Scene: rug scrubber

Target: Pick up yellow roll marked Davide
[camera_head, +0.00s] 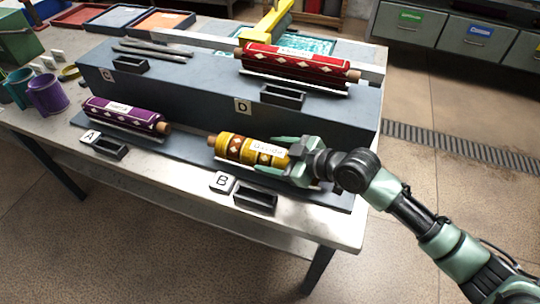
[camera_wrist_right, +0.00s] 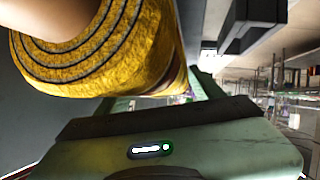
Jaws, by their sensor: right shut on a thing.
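The yellow roll (camera_head: 236,148) has a white name label and lies along the lower step of the grey stand, by the marker B. My right gripper (camera_head: 282,157) is shut on the roll near its right end, with one green finger above and one below it. In the right wrist view the roll (camera_wrist_right: 100,60) fills the upper left, its coiled end facing the camera, close against my gripper (camera_wrist_right: 160,110). I cannot tell whether the roll is clear of the step. My left gripper is not in view.
A purple roll (camera_head: 122,114) lies on the same step to the left, near marker A. A red roll (camera_head: 298,63) lies on the upper step behind, near marker D. Small black trays (camera_head: 255,198) stand at the front.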

